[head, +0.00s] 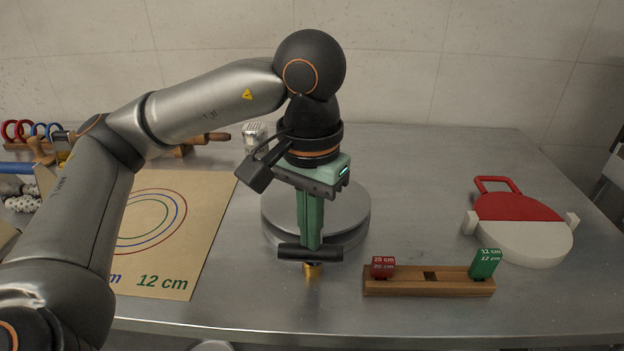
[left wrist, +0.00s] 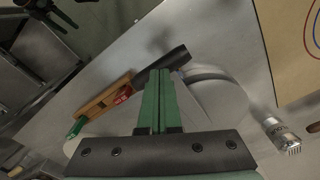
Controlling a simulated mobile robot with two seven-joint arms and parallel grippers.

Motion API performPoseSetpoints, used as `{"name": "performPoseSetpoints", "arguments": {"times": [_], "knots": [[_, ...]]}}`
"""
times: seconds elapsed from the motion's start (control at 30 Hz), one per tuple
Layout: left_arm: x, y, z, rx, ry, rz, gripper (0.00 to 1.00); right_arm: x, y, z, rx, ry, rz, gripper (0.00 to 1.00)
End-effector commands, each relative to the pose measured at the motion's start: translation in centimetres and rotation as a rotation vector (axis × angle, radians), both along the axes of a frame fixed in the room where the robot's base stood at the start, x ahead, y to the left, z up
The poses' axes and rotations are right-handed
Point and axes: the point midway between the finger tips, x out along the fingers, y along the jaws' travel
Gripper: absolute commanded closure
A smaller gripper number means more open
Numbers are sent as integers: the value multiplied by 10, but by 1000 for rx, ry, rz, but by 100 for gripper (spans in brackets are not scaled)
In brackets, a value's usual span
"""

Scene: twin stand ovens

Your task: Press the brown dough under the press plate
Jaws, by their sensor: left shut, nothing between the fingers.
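A round grey metal press (head: 352,222) stands mid-table, with two stacked discs showing. Its lever has a black crossbar handle (head: 328,253) at the front, above a brass-coloured piece (head: 312,271). My left gripper (head: 312,244) points down, its green fingers shut and empty, with the tips at the handle; I cannot tell whether they touch it. In the left wrist view the black handle (left wrist: 176,57) lies just beyond the closed fingertips (left wrist: 160,76), and the press disc (left wrist: 215,95) is to the right. No brown dough shows; the space between the discs is hidden. My right gripper is not in view.
A wooden block (head: 429,287) holds a red tag (head: 383,267) and a green tag (head: 486,263). A red-and-white round paddle-like object (head: 520,225) lies right. A ringed mat (head: 175,270) lies left, and a metal shaker (head: 256,134) stands behind. The table's back right is clear.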

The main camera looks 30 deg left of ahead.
Motion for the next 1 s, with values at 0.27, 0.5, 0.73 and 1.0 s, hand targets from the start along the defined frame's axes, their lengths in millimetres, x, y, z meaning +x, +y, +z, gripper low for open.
{"name": "performPoseSetpoints", "arguments": {"times": [0.27, 0.5, 0.73, 1.0], "knots": [[0, 0, -10, 1, 1, 0, 100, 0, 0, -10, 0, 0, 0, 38], [0, 0, -17, 1, 1, 0, 100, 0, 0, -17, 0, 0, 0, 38], [0, 0, -16, 1, 2, 1, 100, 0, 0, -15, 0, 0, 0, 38], [0, 0, -15, 1, 1, 0, 100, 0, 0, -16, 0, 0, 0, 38]]}}
